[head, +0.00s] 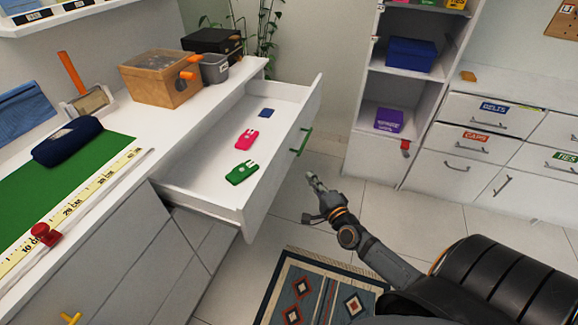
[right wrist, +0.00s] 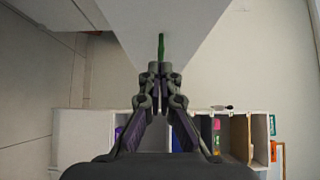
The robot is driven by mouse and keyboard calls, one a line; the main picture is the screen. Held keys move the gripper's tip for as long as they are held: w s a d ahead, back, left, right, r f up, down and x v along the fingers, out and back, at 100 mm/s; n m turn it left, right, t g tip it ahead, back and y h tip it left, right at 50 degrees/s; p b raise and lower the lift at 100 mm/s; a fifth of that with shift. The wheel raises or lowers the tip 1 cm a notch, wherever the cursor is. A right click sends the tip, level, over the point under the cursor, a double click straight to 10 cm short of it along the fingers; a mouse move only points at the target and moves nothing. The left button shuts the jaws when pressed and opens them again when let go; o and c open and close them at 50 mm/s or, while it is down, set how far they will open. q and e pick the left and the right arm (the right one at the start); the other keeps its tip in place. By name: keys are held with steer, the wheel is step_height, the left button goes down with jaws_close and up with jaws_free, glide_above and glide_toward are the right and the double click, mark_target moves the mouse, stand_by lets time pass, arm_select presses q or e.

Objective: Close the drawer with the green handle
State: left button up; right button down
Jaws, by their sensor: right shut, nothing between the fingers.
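The white drawer (head: 286,150) with the green handle (head: 301,141) is pulled open from the counter unit. The handle is on the drawer's front panel, which faces right. Inside lie a green buckle (head: 241,172), a pink buckle (head: 247,139) and a small blue piece (head: 266,113). My right gripper (head: 312,177) is shut and empty, to the right of the drawer front and below the handle in the head view. In the right wrist view the green handle (right wrist: 161,46) appears just beyond the fingertips (right wrist: 160,68); I cannot tell whether they touch. My left gripper is not in view.
The white counter holds a wooden box (head: 160,82), a green mat (head: 75,165) with a dark blue case (head: 67,141), and a yellow ruler (head: 75,208). A shelf unit (head: 366,150) and labelled drawers (head: 470,133) stand at the right. Floor between is clear, with a patterned rug (head: 310,290) in front.

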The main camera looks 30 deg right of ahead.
glide_toward(287, 156)
steer(key=w+d, duration=0.2)
steer(key=d, duration=0.1)
steer(key=w+a, duration=0.2)
steer(key=w, duration=0.1)
steer(key=shift+a+r+b, duration=0.15)
steer(key=shift+r+b, duration=0.05)
steer(key=shift+b, duration=0.15)
steer(key=shift+w+a, duration=0.2)
steer(key=shift+w, duration=0.1)
